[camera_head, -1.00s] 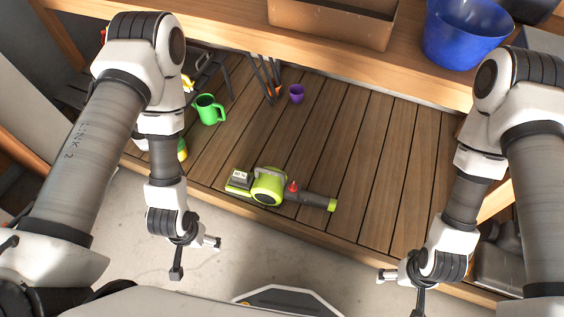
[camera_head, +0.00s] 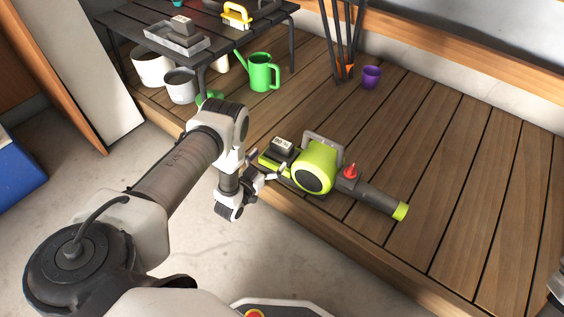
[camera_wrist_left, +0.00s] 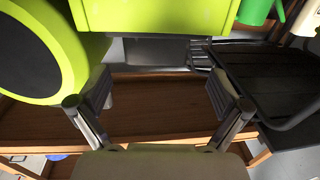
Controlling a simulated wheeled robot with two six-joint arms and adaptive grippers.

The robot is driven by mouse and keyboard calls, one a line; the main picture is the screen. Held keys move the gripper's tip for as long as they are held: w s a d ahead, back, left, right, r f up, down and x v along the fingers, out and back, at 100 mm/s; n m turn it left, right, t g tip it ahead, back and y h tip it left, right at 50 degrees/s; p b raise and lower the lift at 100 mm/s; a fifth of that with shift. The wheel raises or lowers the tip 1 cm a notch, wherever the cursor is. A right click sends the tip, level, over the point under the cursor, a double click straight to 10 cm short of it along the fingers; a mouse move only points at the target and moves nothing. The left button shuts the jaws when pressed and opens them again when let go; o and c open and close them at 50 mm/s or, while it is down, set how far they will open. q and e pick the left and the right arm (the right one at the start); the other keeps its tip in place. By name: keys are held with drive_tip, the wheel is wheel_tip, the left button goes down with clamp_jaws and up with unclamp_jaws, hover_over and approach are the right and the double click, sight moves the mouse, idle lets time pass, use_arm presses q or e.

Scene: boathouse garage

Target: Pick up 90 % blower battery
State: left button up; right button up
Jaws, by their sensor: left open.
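A lime-green and grey blower (camera_head: 315,168) lies on the wooden deck, its nozzle toward the right. A dark battery with a pale label (camera_head: 282,147) sits at the blower's left end; its label is too small to read. A similar block with a pale label (camera_head: 181,26) is on the black table. My left gripper (camera_head: 268,172) is open beside the blower's left end, close to the battery. In the left wrist view its open fingers (camera_wrist_left: 163,95) have nothing between them, with the blower's green body (camera_wrist_left: 150,15) just beyond.
The black table (camera_head: 140,38) holds a grey tray and a yellow brush (camera_head: 236,14). A green watering can (camera_head: 262,72), a purple cup (camera_head: 371,77) and pots (camera_head: 181,86) stand behind the blower.

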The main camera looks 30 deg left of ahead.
sight(279, 148)
use_arm(q)
drive_tip(key=w+b, duration=0.2)
drive_tip(key=w, duration=0.1)
drive_tip(key=w+b, duration=0.2)
drive_tip(key=w, duration=0.1)
drive_tip(key=shift+w+d+r, duration=0.1)
drive_tip(key=shift+w+d, duration=0.1)
drive_tip(key=shift+w, duration=0.05)
drive_tip(key=shift+w+r, duration=0.15)
drive_tip(key=shift+w, duration=0.05)
drive_tip(key=shift+r, duration=0.1)
drive_tip(key=c, duration=1.5)
